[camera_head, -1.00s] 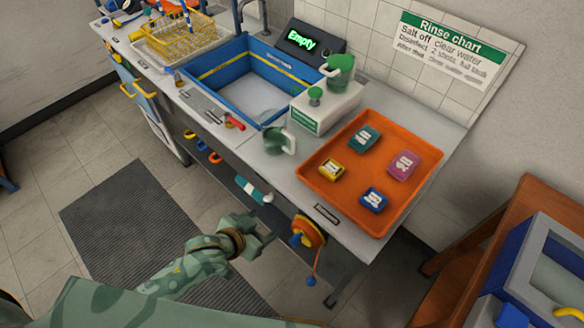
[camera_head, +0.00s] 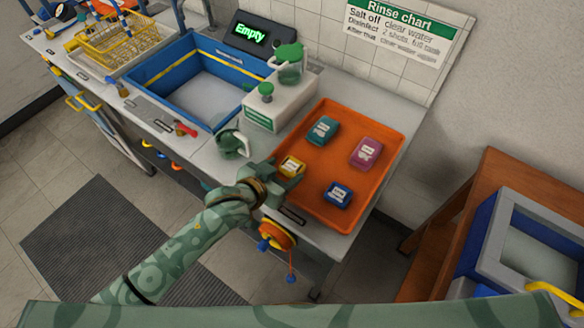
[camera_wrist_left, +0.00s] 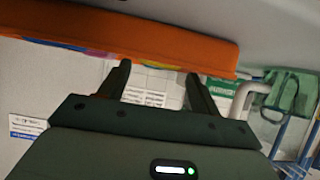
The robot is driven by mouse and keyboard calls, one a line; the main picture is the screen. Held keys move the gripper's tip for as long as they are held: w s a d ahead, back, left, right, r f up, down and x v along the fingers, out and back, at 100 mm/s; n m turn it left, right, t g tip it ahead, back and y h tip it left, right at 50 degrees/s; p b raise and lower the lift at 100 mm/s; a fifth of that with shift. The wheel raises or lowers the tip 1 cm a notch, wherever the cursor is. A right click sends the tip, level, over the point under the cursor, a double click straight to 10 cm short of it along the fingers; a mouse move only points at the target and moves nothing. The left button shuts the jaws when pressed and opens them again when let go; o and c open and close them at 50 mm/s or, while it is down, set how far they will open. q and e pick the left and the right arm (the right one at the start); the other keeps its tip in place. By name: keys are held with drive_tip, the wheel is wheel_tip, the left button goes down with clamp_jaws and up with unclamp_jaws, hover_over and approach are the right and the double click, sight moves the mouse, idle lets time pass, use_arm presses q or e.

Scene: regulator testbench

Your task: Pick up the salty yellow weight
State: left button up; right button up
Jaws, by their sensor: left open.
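The yellow weight (camera_head: 291,166) with a pale label lies at the near left of the orange tray (camera_head: 322,203), partly hidden by my left gripper (camera_head: 287,181). The gripper is open and empty, at the tray's near left rim, right beside the weight. In the head view I cannot tell whether it touches the weight. In the left wrist view the gripper's two dark fingers (camera_wrist_left: 158,70) are apart, with the tray wall (camera_wrist_left: 150,35) across the top and a thin yellow sliver between the fingertips. My right gripper is not in view.
A teal weight (camera_head: 323,130), a purple weight (camera_head: 366,153) and a blue weight (camera_head: 338,194) share the tray. A green-and-white jug (camera_head: 233,143) stands just left of my gripper. A white dispenser box (camera_head: 280,104) and a blue basin (camera_head: 200,90) are behind.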

sight(291, 166)
use_arm(q)
drive_tip(key=b+x, duration=0.1)
drive_tip(key=x, duration=0.3)
drive_tip(key=shift+w+d+f, duration=0.1)
drive_tip(key=shift+d, duration=0.05)
drive_tip(key=c, duration=1.1)
